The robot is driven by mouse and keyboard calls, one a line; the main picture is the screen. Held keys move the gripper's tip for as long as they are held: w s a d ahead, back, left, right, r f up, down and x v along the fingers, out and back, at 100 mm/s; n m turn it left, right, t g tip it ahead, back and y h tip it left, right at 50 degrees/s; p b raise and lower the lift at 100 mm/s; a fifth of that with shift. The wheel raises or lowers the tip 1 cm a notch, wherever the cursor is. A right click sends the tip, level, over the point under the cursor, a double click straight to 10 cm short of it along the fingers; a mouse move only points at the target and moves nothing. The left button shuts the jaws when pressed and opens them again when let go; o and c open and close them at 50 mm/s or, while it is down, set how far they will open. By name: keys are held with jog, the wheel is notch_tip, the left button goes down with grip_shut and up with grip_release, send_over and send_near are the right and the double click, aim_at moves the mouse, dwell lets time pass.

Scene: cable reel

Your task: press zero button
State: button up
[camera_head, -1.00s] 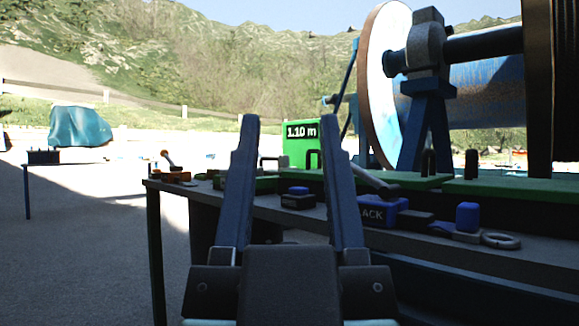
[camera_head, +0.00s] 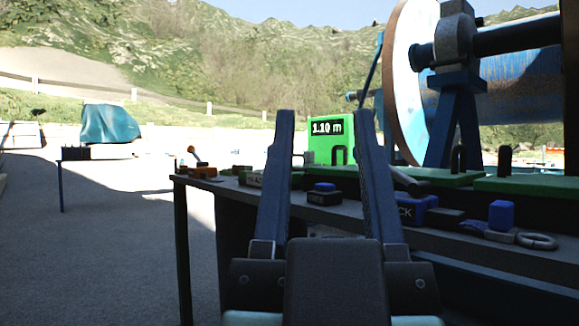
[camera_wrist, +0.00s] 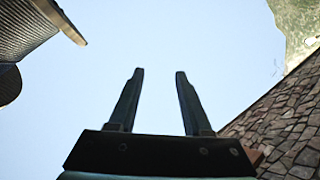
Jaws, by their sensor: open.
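A small black box with a blue button on top (camera_head: 323,194) sits on the table, with pale lettering on its front too small to read surely. It shows between my gripper's two fingers. A green display (camera_head: 345,152) behind it reads 1.10 m. My gripper (camera_head: 325,113) points up and is open, with its fingers apart and nothing between them; it stands in front of the table edge in the picture. In the wrist view my gripper (camera_wrist: 160,72) is also open and empty against the sky.
A large cable reel (camera_head: 412,80) stands behind.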

jog(key=shift+r+p, duration=0.35)
jog(key=c, duration=0.5)
notch_tip(320, 180, up, 61)
jog(key=p, duration=6.1)
jog(key=shift+r, duration=0.15)
grip_shut()
jog(key=shift+w, duration=0.1)
